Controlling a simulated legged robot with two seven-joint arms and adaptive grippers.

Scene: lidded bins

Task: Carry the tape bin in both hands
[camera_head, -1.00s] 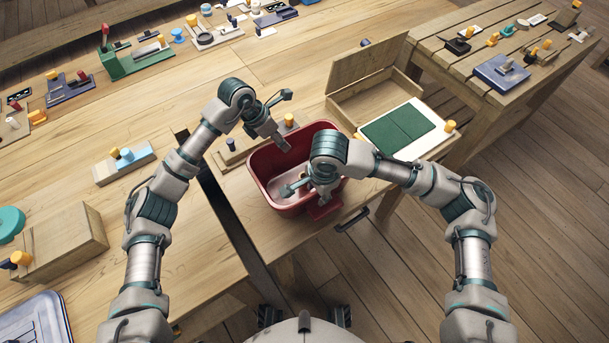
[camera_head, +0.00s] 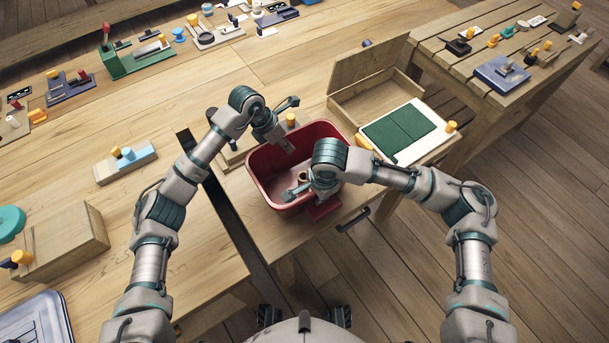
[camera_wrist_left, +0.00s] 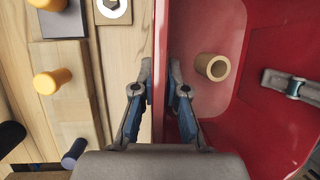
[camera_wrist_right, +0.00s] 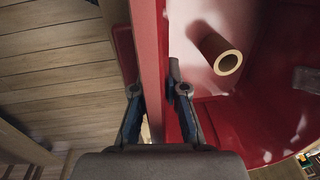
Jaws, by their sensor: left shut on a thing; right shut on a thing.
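The red tape bin (camera_head: 262,187) is at the front edge of the wooden bench, open at the top. A tan hollow roll (camera_wrist_left: 212,67) stands inside on its floor; it also shows in the right wrist view (camera_wrist_right: 221,54). My left gripper (camera_head: 289,125) is shut on the bin's far wall, one finger on each side of it, as the left wrist view (camera_wrist_left: 160,85) shows. My right gripper (camera_head: 306,197) is shut on the near wall, seen between its fingers in the right wrist view (camera_wrist_right: 155,88). I cannot tell whether the bin touches the bench.
An open wooden box (camera_head: 367,78) and a white tray with green panels (camera_head: 428,149) lie right of the bin. A wooden block with pegs (camera_head: 232,157) sits close on its left. A dark strip (camera_head: 232,215) crosses the bench. Floor (camera_head: 470,225) is clear at the right.

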